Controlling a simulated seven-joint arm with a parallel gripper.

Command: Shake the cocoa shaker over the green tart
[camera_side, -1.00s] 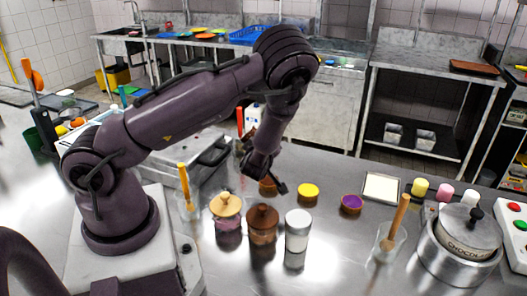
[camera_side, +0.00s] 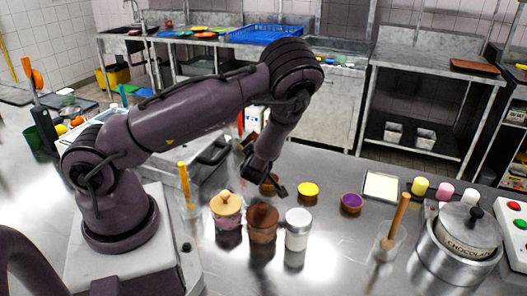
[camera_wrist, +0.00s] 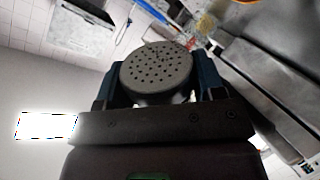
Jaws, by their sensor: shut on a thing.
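In the wrist view my gripper (camera_wrist: 157,82) is shut on a shaker with a round, grey, perforated top (camera_wrist: 157,65). Its blue fingers press on both sides, and the holes face the camera. The rest of the shaker is hidden behind the gripper body. In the side view my gripper (camera_side: 270,184) hangs low over the counter, near an orange-brown tart (camera_side: 268,185) that it partly covers. I cannot clearly make out the held shaker there. A yellow tart (camera_side: 308,190) and a purple tart (camera_side: 351,202) sit to the right. I cannot make out a green tart.
A beige-topped jar (camera_side: 226,208), a brown jar (camera_side: 262,224) and a white shaker (camera_side: 298,230) stand in front of my gripper. A white square plate (camera_side: 381,187), a glass with a wooden-handled tool (camera_side: 398,215) and a steel pot (camera_side: 462,246) stand farther right.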

